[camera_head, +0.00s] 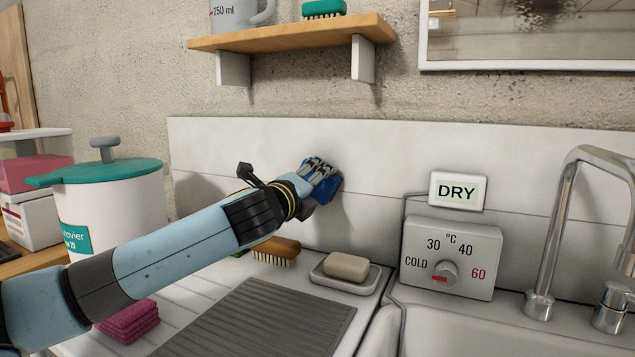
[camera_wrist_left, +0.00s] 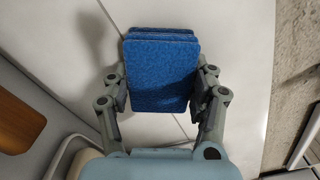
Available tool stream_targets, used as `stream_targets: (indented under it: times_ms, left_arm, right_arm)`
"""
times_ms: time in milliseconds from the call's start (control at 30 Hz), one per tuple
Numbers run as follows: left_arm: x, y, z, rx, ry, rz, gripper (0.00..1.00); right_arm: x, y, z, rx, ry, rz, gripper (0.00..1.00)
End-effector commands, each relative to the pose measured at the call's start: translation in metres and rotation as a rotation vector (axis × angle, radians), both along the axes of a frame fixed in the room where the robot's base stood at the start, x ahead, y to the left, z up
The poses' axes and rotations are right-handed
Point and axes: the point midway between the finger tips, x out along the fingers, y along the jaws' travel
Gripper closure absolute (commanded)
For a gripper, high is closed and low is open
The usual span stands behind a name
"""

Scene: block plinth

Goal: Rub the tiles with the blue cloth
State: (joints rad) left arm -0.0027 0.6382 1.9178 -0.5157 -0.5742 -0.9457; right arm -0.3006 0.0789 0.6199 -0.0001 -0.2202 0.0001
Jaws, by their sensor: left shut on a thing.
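The blue cloth (camera_wrist_left: 160,75) is a folded, layered pad between the two fingers of my left gripper (camera_wrist_left: 162,92) in the wrist view. In the head view my left gripper (camera_head: 322,172) is shut on the blue cloth (camera_head: 325,189) in front of the white tiles (camera_head: 400,165). The cloth is close to the tile face; I cannot tell whether it touches. The tiles form a pale band along the wall with a thin horizontal seam. My right gripper is not in view.
Below stand a soap bar (camera_head: 347,265) on a dish (camera_head: 343,280), a wooden brush (camera_head: 276,249) and a folded pink cloth (camera_head: 128,319). A temperature box (camera_head: 450,256), a DRY sign (camera_head: 457,191) and a tap (camera_head: 560,230) are right. A shelf (camera_head: 290,38) is above.

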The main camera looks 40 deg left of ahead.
Motion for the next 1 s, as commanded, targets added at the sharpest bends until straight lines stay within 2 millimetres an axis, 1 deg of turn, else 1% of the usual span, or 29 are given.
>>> stream_targets:
  times_ms: [300, 500, 600, 867, 1000]
  left_arm:
    - [-0.034, -0.012, 0.002, 0.000, 0.001, -0.004, 0.68]
    - [-0.050, -0.017, 0.001, -0.002, -0.001, -0.004, 0.68]
    - [-0.053, -0.018, 0.001, -0.001, -0.001, -0.004, 0.68]
    - [-0.054, -0.018, 0.000, -0.002, -0.001, -0.004, 0.68]
    - [-0.063, -0.022, 0.001, -0.001, 0.001, -0.005, 0.68]
  right_arm:
    - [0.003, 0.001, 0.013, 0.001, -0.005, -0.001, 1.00]
    - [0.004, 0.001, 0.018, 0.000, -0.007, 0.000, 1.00]
    - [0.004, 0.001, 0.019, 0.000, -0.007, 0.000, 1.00]
    - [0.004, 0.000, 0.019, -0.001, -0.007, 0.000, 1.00]
    - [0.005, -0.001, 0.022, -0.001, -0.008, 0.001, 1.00]
